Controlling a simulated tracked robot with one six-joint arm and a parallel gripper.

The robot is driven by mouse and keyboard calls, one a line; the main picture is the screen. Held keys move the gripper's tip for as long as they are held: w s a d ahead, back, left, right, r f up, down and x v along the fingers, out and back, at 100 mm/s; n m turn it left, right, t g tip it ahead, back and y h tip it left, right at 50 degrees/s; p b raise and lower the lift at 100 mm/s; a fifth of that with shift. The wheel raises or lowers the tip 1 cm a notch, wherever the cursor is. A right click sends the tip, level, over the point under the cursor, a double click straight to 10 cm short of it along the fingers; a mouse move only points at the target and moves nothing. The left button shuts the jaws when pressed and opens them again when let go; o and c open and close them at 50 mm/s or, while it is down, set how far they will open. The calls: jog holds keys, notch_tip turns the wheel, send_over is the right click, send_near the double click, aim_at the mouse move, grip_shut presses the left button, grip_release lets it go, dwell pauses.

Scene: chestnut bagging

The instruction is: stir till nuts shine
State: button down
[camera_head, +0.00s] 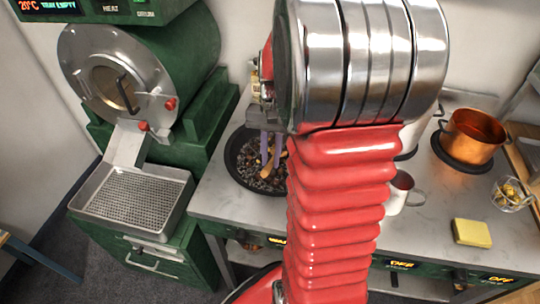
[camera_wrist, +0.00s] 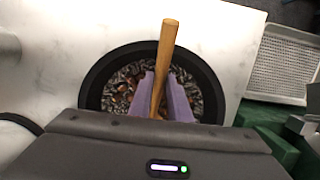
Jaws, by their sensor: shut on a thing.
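A black round pan (camera_head: 233,155) stands on the grey counter, partly hidden behind my arm. It also shows in the wrist view (camera_wrist: 97,82). It holds a dark mix of small pieces with several brown nuts (camera_wrist: 125,90) among them. My gripper (camera_head: 268,152) is over the pan, its purple fingers pointing down. In the wrist view my gripper (camera_wrist: 166,90) is shut on a wooden stirring tool (camera_wrist: 167,45), whose handle rises between the fingers. The tool's lower end (camera_head: 265,172) reaches down to the pan's contents. How deep it sits in them I cannot tell.
A green roaster (camera_head: 165,65) with a perforated metal tray (camera_head: 130,200) stands at left. Right of my arm are a white mug (camera_head: 399,192), a copper pot (camera_head: 472,135), a yellow sponge (camera_head: 472,232) and a glass bowl (camera_head: 510,195).

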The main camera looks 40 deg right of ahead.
notch_tip(320, 180, up, 12)
dwell(1.5)
dwell(0.4)
